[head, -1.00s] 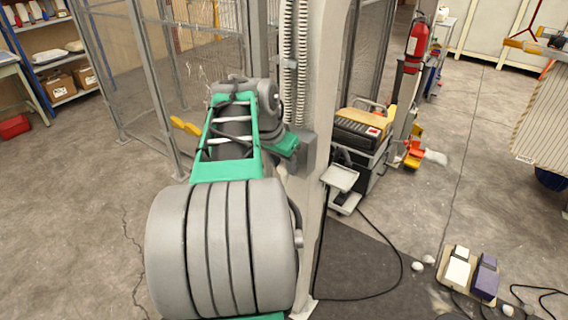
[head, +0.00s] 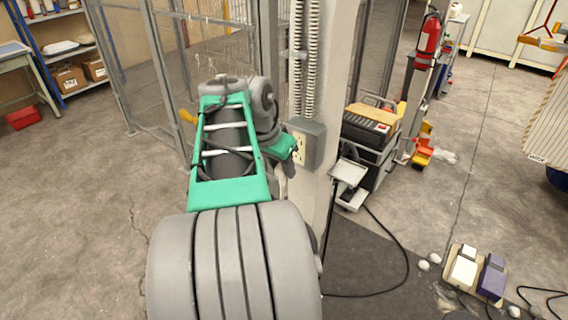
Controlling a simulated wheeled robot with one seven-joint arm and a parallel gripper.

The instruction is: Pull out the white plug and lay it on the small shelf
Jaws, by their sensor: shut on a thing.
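The grey outlet box (head: 306,146) is fixed to the pale post, and its cream socket face (head: 300,150) shows to the left. My gripper (head: 292,146), at the end of the green and grey arm, is just left of this face. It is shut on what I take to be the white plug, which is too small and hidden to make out. I cannot tell whether the plug is clear of the socket. The small shelf (head: 348,170), a pale plate, sits right of the post and lower than the box.
The pale post (head: 325,215) stands close on the right of my arm. A dark machine with a yellow top (head: 370,125) is behind the shelf. A black cable (head: 405,250) loops on the floor. Pedals (head: 475,272) lie at lower right. A mesh fence (head: 150,65) stands behind.

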